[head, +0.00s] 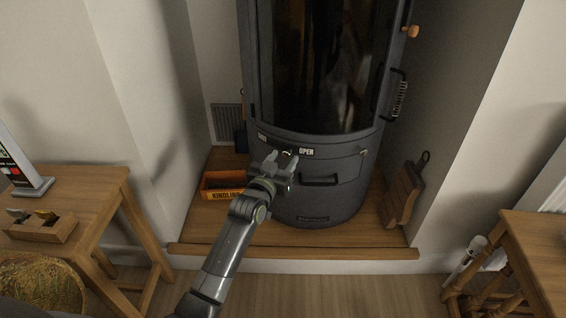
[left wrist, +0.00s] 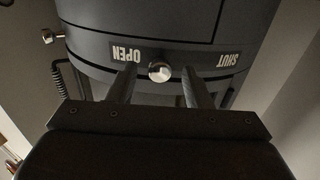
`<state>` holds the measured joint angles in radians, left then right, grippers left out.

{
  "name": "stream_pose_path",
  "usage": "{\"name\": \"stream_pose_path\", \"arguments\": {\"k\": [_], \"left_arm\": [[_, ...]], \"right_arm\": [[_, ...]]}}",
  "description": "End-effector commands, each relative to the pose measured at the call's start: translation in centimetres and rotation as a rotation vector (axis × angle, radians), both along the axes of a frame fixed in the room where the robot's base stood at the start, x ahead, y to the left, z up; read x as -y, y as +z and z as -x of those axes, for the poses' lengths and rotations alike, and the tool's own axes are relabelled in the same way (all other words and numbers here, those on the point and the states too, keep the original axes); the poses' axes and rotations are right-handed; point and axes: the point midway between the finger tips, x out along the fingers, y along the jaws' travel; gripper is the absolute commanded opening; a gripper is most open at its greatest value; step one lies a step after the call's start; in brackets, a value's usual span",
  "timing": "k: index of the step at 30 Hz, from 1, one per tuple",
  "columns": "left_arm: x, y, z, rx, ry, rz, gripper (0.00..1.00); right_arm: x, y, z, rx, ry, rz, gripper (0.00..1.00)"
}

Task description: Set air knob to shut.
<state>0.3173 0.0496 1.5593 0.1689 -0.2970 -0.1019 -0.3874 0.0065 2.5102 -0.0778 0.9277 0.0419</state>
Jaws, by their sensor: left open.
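The dark grey stove (head: 318,180) stands in the alcove. Its air knob (left wrist: 160,71) is a small round silvery knob on the front below the glass. It sits between an OPEN label (left wrist: 126,54) and a SHUT label (left wrist: 227,60), nearer to OPEN; the wrist view shows the labels upside down. In the head view the OPEN label (head: 306,151) is right of the knob and the SHUT label (head: 262,137) left. My left gripper (head: 282,157) is open at the stove front, with one finger on each side of the knob (left wrist: 157,88). No finger visibly touches it. My right gripper is not in view.
An orange kindling box (head: 222,186) stands on the wooden hearth left of the stove. A drawer handle (head: 320,181) is below the labels. A brown wooden object (head: 402,194) leans at the right. Wooden tables (head: 95,185) stand at both sides.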

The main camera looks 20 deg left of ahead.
Motion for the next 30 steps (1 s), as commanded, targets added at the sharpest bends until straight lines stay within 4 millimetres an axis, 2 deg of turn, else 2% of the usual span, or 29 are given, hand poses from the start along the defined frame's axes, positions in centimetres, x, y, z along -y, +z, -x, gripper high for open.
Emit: {"name": "stream_pose_path", "arguments": {"k": [11,21,27,30], "left_arm": [[0.0,0.0,-0.4,0.0,0.0,0.0,0.44],[0.0,0.0,-0.4,0.0,0.0,0.0,0.0],[-0.1,0.0,-0.4,0.0,0.0,-0.001,0.0],[-1.0,0.0,-0.6,-0.001,0.001,-0.004,0.0]], "right_arm": [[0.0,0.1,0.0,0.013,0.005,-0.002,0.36],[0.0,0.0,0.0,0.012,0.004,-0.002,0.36],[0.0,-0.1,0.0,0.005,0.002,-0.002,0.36],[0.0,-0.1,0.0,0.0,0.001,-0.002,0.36]]}}
